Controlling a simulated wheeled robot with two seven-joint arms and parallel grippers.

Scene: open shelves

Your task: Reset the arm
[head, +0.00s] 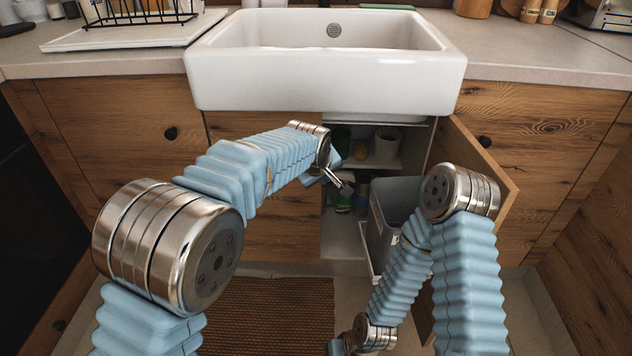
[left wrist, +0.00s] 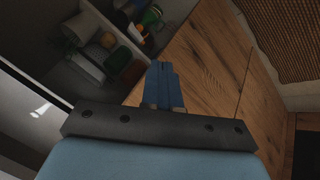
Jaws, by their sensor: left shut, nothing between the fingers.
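My left arm reaches in from the left in the head view. My left gripper (head: 344,183) is in front of the open cabinet under the sink. In the left wrist view its two blue fingers (left wrist: 162,68) lie together, shut with nothing between them. The wooden cabinet front lies behind the fingers there, with the open shelves beside it. My right arm (head: 400,275) hangs down at the lower right, bent, with its wrist at the bottom edge. The fingers of my right gripper are out of the picture.
A white sink (head: 325,85) is set in the counter above. The cabinet door (head: 477,165) stands open on the right. Inside are a grey bin (head: 385,235), a white pot (head: 387,143) and bottles. A brown mat (head: 265,315) lies on the floor. A dish rack (head: 140,15) stands at the upper left.

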